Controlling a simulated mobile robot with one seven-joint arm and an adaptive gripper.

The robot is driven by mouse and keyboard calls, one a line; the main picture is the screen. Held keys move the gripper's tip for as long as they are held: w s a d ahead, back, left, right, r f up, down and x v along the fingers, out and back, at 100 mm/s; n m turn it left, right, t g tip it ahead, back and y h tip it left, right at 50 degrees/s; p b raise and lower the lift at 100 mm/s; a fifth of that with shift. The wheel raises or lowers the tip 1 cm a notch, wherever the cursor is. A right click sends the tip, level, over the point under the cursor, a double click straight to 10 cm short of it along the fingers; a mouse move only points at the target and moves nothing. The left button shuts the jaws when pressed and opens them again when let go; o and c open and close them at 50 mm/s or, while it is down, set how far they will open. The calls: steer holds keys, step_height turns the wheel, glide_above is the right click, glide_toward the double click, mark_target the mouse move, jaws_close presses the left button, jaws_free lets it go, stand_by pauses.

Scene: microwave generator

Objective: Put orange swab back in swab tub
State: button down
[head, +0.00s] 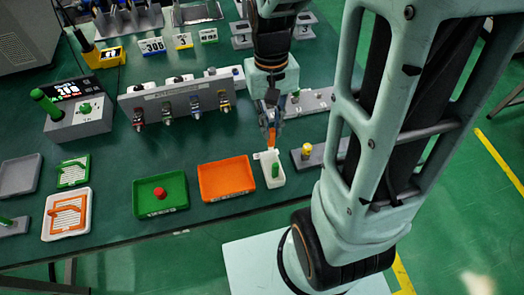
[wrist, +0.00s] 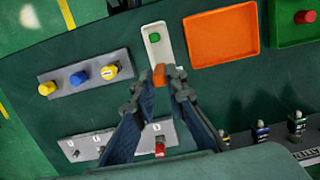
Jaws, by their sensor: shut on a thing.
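My gripper (head: 270,120) points down at the table and is shut on the orange swab (head: 271,138). In the wrist view the orange swab (wrist: 159,76) sits between the fingertips (wrist: 161,86). The white swab tub (head: 276,183) is just below the swab in the head view, with a green swab (head: 275,170) standing in it. In the wrist view the tub (wrist: 161,56) lies just beyond the swab's tip. Whether the swab touches the tub's rim is unclear.
An orange tray (head: 226,179) lies beside the tub, then a green tray (head: 160,205) with a red piece. A grey block with colored knobs (wrist: 79,79) is on the tub's other side. A connector rack (head: 180,98) stands farther back. The table's front edge is close to the tub.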

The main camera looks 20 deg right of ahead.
mark_target(271, 147)
step_height(271, 147, down, 9)
steer(key=shift+f, duration=0.1)
stand_by(0.3)
steer(key=shift+b, duration=0.35)
steer(key=shift+f, duration=0.2)
steer(key=c, duration=1.9)
jaws_free()
steer(key=shift+r, duration=0.1)
steer(key=shift+c, duration=0.2)
steer(key=shift+r, duration=0.1)
step_height(271, 147, up, 12)
steer(key=w+p, duration=0.1)
steer(key=shift+w, duration=0.3)
